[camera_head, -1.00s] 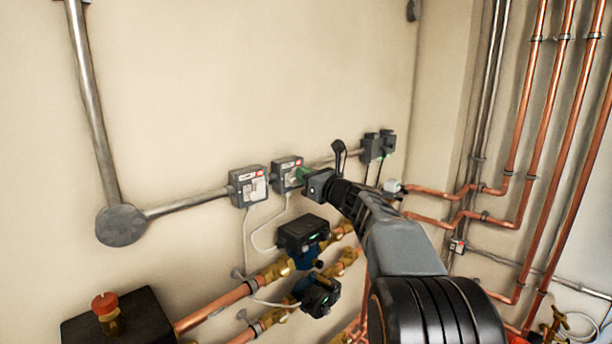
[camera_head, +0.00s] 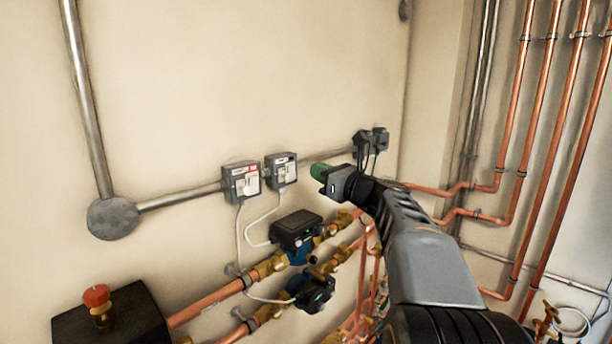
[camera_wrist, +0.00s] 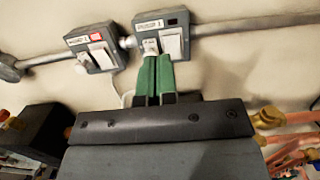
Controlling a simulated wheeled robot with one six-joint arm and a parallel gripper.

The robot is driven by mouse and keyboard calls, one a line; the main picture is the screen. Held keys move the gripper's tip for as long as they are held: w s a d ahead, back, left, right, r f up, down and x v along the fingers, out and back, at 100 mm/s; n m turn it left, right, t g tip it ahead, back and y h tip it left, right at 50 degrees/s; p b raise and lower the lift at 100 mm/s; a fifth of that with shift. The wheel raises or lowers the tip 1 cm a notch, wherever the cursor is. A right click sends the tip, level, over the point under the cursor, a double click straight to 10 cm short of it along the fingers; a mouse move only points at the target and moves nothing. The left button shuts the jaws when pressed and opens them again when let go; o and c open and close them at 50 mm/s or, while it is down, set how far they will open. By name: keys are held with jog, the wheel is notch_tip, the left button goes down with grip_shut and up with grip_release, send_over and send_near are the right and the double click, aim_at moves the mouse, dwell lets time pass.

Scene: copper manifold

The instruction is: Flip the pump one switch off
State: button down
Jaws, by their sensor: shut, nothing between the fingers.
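Two grey switch boxes with white faces are on the wall conduit. The left switch box (camera_head: 241,182) shows a red indicator, also in the wrist view (camera_wrist: 94,46). The right switch box (camera_head: 281,170) shows a dark indicator window and no red; in the wrist view (camera_wrist: 172,44) its white lever is just above my fingertips. Their labels are too small to tell which is pump one. My gripper (camera_head: 319,171) has green fingers, shut and empty. It is right of the right box, with a gap in the head view. In the wrist view the fingertips (camera_wrist: 157,60) overlap that box's lower edge.
Two dark pumps (camera_head: 296,229) sit on copper pipes below the boxes. A grey outlet (camera_head: 371,142) is on the conduit to the right. A black box with a red knob (camera_head: 97,296) is at lower left. The wall above is clear.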

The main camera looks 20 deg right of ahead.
jog(key=s+d, duration=0.1)
jog(key=s, duration=0.2)
jog(key=s+d+b, duration=0.1)
jog(key=s, duration=0.1)
jog(key=shift+d+r, duration=0.3)
jog(key=shift+r, duration=0.05)
jog(key=s+a+f+n+g+h, duration=0.1)
jog(key=s+a+f+n+g, duration=0.15)
jog(key=f+n, duration=0.3)
jog(key=s+a+f+n+g+h, duration=0.1)
jog(key=f+n+g, duration=0.25)
jog(key=f, duration=0.35)
jog(key=s+a+f+n+g+h, duration=0.1)
jog(key=f+n+g, duration=0.1)
jog(key=f+n, duration=0.4)
jog(key=s+a+f+n+g+h, duration=0.4)
jog(key=s+a+f+n, duration=0.7)
jog(key=n, duration=0.5)
jog(key=shift+s+a+f+g+h, duration=0.2)
jog(key=shift+s+f+g+h, duration=0.15)
jog(key=shift+s+g, duration=0.6)
